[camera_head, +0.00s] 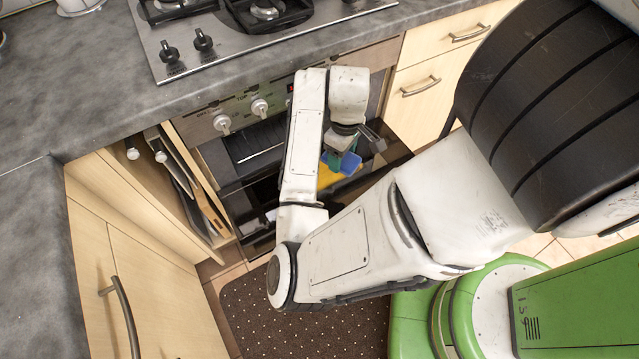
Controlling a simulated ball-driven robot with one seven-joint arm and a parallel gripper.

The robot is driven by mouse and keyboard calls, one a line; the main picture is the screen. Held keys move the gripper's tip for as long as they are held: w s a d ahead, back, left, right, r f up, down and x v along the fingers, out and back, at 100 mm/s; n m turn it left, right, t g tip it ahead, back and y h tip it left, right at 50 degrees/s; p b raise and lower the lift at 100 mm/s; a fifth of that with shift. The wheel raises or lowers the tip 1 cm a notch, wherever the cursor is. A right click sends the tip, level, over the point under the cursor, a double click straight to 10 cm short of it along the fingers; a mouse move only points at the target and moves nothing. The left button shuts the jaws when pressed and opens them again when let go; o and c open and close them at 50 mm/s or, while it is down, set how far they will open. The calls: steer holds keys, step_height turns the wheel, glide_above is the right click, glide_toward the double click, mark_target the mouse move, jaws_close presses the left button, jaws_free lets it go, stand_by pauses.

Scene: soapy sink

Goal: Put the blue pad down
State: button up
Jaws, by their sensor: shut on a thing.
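The blue pad (350,164) shows below my wrist, in front of the oven. My gripper (340,158) points down and is shut on the blue pad. The arm and wrist partly hide the fingers and the pad, so the exact grip is hard to see. A yellow thing (327,178) shows just below and left of the pad; I cannot tell whether they touch.
The oven (258,140) is behind my arm, with a gas hob (230,42) above it in the grey counter (75,95). An open narrow compartment (180,185) holds boards at left. A dark dotted mat (250,310) lies on the floor.

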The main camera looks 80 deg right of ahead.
steer(key=s+d+f+b, duration=0.1)
steer(key=s+d+b, duration=0.1)
steer(key=s, duration=0.5)
steer(key=shift+m, duration=0.3)
steer(key=w+f+b, duration=0.2)
steer(key=w+f, duration=0.1)
steer(key=w, duration=0.1)
steer(key=w+d+f+b, duration=0.1)
steer(key=w+f, duration=0.1)
steer(key=w, duration=0.2)
steer(key=w+d+f+b, duration=0.1)
steer(key=w+f+b, duration=0.1)
steer(key=w+f, duration=0.1)
steer(key=shift+w+d+f+b, duration=0.1)
steer(key=shift+w+f+b, duration=0.25)
steer(key=shift+w, duration=0.1)
steer(key=shift+w+d+f, duration=0.1)
steer(key=shift+w+f, duration=0.4)
steer(key=shift+f, duration=0.1)
steer(key=shift+w+f+b, duration=0.1)
steer(key=shift+f+b, duration=0.6)
steer(key=shift+f, duration=0.9)
steer(key=shift+f, duration=0.1)
steer(key=o, duration=0.9)
steer(key=shift+o, duration=0.2)
